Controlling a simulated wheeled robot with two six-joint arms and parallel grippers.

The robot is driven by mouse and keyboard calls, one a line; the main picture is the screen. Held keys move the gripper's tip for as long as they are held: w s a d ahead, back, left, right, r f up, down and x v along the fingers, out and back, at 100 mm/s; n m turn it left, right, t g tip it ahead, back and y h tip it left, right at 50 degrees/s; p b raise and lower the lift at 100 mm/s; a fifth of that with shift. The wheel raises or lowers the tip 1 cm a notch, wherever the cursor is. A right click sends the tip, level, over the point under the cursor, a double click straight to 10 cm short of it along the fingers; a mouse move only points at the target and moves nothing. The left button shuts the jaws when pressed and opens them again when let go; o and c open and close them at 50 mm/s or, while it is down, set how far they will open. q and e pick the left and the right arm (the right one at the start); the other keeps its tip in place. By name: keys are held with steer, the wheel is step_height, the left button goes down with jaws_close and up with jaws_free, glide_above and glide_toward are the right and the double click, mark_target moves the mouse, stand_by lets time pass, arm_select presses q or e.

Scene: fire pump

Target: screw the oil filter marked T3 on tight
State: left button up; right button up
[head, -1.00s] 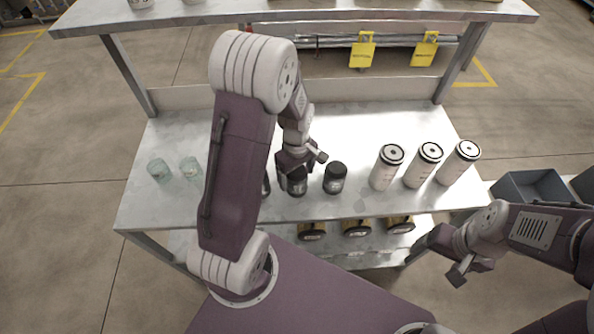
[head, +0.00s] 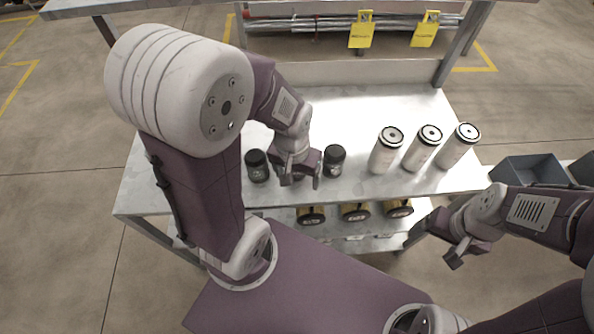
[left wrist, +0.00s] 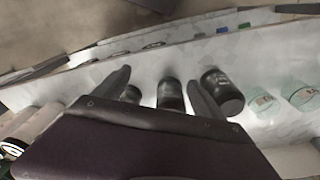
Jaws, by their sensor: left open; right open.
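Black canisters stand upright in a row on the metal table: one at left (head: 257,166), one at right (head: 335,160), and a middle one hidden behind my left gripper in the head view. My left gripper (head: 298,178) is open. In the left wrist view the middle canister (left wrist: 170,96) shows between the open fingers (left wrist: 163,88); I cannot tell whether they touch it. Three white cylinders (head: 386,152) with black-rimmed tops stand further right. No T3 mark is readable, so I cannot tell which item is that oil filter. My right gripper (head: 460,252) is open and empty, beyond the table's front right.
Black-and-yellow round parts (head: 355,212) sit on the lower shelf. Glass jars (left wrist: 262,101) stand left of the canisters, hidden by my arm in the head view. A grey bin (head: 532,170) is at right. Yellow tags (head: 362,30) hang at the back. The tabletop behind the canisters is clear.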

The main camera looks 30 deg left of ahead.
arm_select(q)
steer(key=shift+s+d+f+m, duration=0.1)
steer(key=shift+s+m, duration=0.25)
steer(key=shift+m, duration=0.05)
steer(key=shift+w, duration=0.2)
steer(key=w+a+r+n+g+h+p, duration=0.1)
steer(key=w+r+n+h+p, duration=0.15)
steer(key=w+n+p, duration=0.3)
steer(key=w+a+r+n+g+h+p, duration=0.1)
steer(key=w+r+n+p, duration=0.3)
steer(key=w+n+p, duration=0.15)
steer(key=s+a+f+n+h+p, duration=0.25)
steer(key=a+n+p, duration=0.25)
steer(key=a+p, duration=0.25)
steer(key=b+x, duration=0.2)
steer(key=x, duration=0.1)
steer(key=b+x, duration=0.3)
steer(key=a+b+x, duration=0.1)
steer(key=b+x, duration=0.1)
steer(key=x, duration=0.1)
steer(key=shift+w+d+f+b, duration=0.15)
steer(key=shift+w+f+b, duration=0.15)
steer(key=shift+f, duration=0.3)
